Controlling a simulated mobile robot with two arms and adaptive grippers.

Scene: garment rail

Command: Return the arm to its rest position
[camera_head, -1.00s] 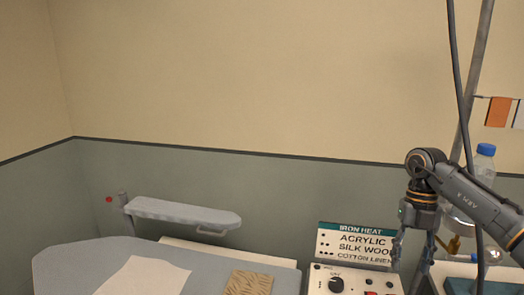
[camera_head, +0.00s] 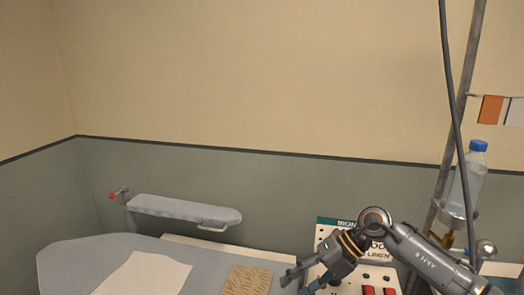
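My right arm (camera_head: 425,258) comes in from the lower right, bent at the elbow, its forearm pointing down and left. Its gripper (camera_head: 301,279) is low in the view, in front of the control box. The two dark fingers are spread with a gap, and nothing shows between them. The arm covers much of the iron heat sign (camera_head: 329,229) and part of the control box (camera_head: 350,288). My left gripper is not in view.
An ironing board (camera_head: 75,262) with a pale cloth (camera_head: 147,274) and a tan patterned pad (camera_head: 247,281) lies left. A sleeve board (camera_head: 185,209) stands behind it. A bottle (camera_head: 470,180), a pole (camera_head: 462,110) and a hanging cable (camera_head: 450,90) are right. The upper middle is clear.

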